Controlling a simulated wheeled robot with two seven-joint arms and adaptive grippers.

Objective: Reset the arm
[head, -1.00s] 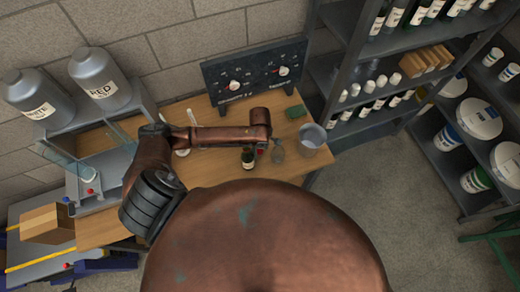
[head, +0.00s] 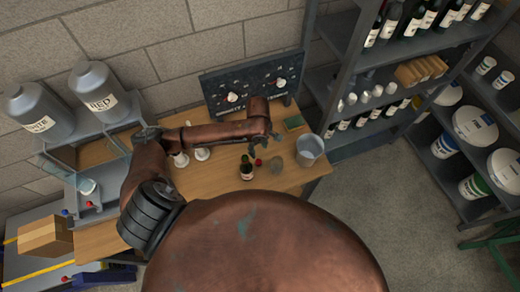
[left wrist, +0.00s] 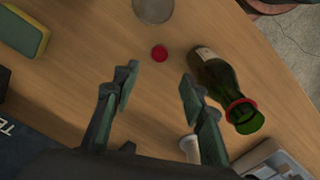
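My left arm reaches in from the left in the head view. My left gripper (head: 264,138) hangs over the back of the wooden bench. In the left wrist view the left gripper (left wrist: 158,88) has its fingers apart, with only bare wood between the tips. A dark green bottle (head: 246,168) stands close by; in the wrist view the bottle (left wrist: 215,72) shows a red ring near its top, apart from the right-hand finger. A small red piece (left wrist: 159,53) lies beyond the fingertips. My right gripper is not in view.
A glass (head: 276,159), a grey bucket (head: 310,147) and a green-yellow sponge (left wrist: 24,30) are on the bench's right side. A dial panel (head: 254,83) stands behind. Two grey canisters (head: 95,90) stand at left. Bottle shelves (head: 365,90) rise at right.

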